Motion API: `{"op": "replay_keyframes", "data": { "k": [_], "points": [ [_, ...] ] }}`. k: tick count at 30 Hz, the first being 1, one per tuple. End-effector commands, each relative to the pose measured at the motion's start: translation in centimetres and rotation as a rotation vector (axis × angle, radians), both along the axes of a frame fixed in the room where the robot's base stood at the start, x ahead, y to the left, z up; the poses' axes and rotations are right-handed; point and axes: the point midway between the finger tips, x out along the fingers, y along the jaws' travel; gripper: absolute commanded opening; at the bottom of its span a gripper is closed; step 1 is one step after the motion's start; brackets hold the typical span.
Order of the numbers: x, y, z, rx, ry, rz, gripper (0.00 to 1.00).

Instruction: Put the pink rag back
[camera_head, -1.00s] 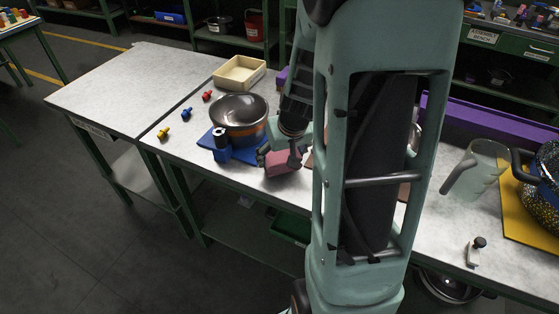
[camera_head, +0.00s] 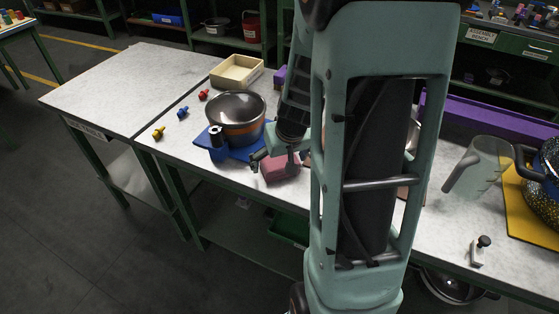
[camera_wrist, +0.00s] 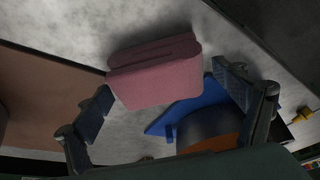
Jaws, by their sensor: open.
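The folded pink rag (camera_head: 280,168) lies on the light worktop, just right of the blue board (camera_head: 238,153) under the pot. It also shows in the wrist view (camera_wrist: 155,72), between and just beyond my fingertips. My gripper (camera_head: 271,158) is open over the rag, partly covering it in the head view. In the wrist view my gripper (camera_wrist: 165,95) has its fingers spread wide, with nothing held between them. One finger appears close to the rag's left edge; I cannot tell if it touches.
A steel pot (camera_head: 236,117) stands on the blue board close to the gripper. A brown surface (camera_wrist: 45,95) lies left of the rag in the wrist view. A cream tray (camera_head: 237,72), small coloured pegs (camera_head: 182,112) and a clear jug (camera_head: 482,165) are on the bench.

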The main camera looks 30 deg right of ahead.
Motion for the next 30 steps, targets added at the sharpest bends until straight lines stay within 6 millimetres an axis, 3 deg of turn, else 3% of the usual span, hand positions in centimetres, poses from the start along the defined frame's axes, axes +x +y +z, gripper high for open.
{"op": "replay_keyframes", "data": {
  "k": [5,8,21,30],
  "points": [
    [0.0,0.0,0.5,0.0,0.0,0.0,0.89],
    [-0.4,0.1,1.8,-0.001,-0.002,0.003,0.89],
    [-3.6,0.5,9.5,-0.001,-0.003,0.001,0.89],
    [-4.6,0.5,11.4,0.0,-0.001,0.0,0.89]
  ]
}}
